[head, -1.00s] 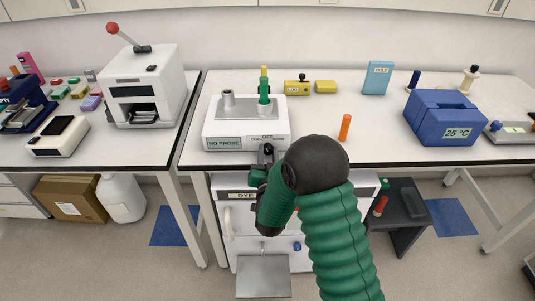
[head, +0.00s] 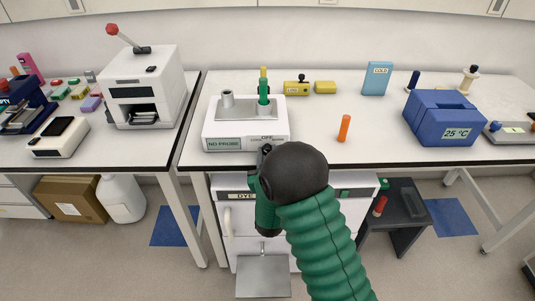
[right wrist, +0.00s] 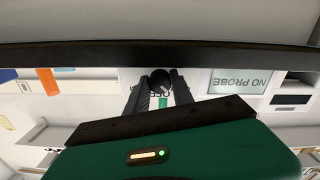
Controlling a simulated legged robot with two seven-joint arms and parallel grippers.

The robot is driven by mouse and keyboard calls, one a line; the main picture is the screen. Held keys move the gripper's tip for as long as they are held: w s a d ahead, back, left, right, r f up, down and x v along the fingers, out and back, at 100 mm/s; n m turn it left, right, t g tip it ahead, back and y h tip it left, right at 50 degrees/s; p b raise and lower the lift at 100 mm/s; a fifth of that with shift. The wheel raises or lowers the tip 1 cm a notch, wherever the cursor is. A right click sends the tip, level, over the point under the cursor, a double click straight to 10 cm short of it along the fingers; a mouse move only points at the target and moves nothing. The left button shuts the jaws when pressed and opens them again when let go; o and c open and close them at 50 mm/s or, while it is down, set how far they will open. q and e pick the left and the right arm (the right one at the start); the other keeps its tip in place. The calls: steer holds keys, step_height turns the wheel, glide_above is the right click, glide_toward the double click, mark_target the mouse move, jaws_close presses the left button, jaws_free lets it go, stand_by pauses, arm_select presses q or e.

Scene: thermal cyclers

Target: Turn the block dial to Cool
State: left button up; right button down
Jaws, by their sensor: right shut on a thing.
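The white block unit (head: 228,134) stands near the front edge of the middle bench, with a grey top plate and a "NO PROBE" panel on its front. The panel also shows in the right wrist view (right wrist: 241,81). Printed words, including "OFF", sit right of the panel. In the right wrist view the dark round dial (right wrist: 160,80) is between the fingertips of my right gripper (right wrist: 152,82), which is shut on it. In the head view my right gripper (head: 264,152) is at the unit's front, and my arm hides the dial. Its pointer setting cannot be read. My left gripper is not in view.
A green tube with a yellow top (head: 263,90) stands in the unit. An orange tube (head: 344,128) stands to its right. A blue box reading 25 °C (head: 444,117) is farther right. The dark bench edge (head: 400,166) runs close to my gripper.

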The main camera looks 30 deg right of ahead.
steer(key=shift+w+r, duration=0.1)
steer(key=shift+r, duration=0.2)
steer(key=c, duration=1.4)
jaws_free()
steer(key=shift+c, duration=0.2)
steer(key=shift+o, duration=0.3)
steer(key=shift+f, duration=0.15)
steer(key=p+v, duration=0.7)
steer(key=v, duration=1)
steer(key=shift+p, duration=0.4)
steer(key=shift+d+f, duration=0.1)
steer(key=shift+f, duration=0.05)
